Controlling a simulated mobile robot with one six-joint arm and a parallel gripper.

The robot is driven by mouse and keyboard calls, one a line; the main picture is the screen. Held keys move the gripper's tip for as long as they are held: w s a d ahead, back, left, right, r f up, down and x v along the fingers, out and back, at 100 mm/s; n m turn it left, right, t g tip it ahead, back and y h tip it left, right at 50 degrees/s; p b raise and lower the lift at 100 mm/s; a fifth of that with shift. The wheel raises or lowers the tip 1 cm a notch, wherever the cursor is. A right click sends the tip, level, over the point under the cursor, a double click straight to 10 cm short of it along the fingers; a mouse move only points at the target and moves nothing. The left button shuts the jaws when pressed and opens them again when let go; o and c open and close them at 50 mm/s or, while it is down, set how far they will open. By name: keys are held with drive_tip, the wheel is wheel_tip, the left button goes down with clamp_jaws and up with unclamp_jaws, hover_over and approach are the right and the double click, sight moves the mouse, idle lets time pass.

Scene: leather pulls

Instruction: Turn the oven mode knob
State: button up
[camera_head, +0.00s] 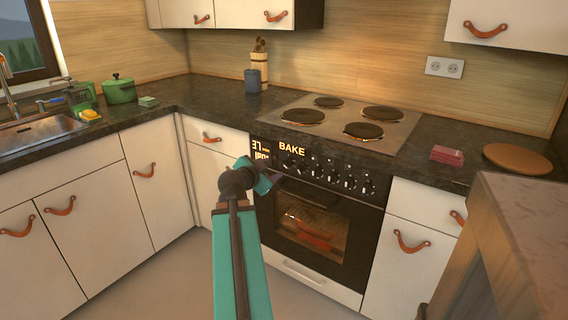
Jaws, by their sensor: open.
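The oven (315,225) stands under the hob, with a black control panel and a row of several small knobs (332,173). I cannot tell for certain which knob is the mode knob. My gripper (274,180) is open, in front of the left part of the panel, below the "BAKE" text. The gripper is small here, and whether it touches a knob cannot be told. My arm hides the oven's lower left edge.
The hob (341,124) has several dark plates. A red stack (447,155) and a round wooden board (517,159) lie on the right counter. A brown block-like surface (525,225) stands close at the right. White cabinets with leather pulls flank the oven. The floor (185,285) is clear.

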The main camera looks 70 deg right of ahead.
sight(285, 164)
drive_tip(key=shift+p+x, duration=1.5)
drive_tip(key=shift+x, duration=5)
drive_tip(key=shift+a+f, duration=0.1)
drive_tip(key=shift+c, duration=0.2)
drive_tip(key=c, duration=1)
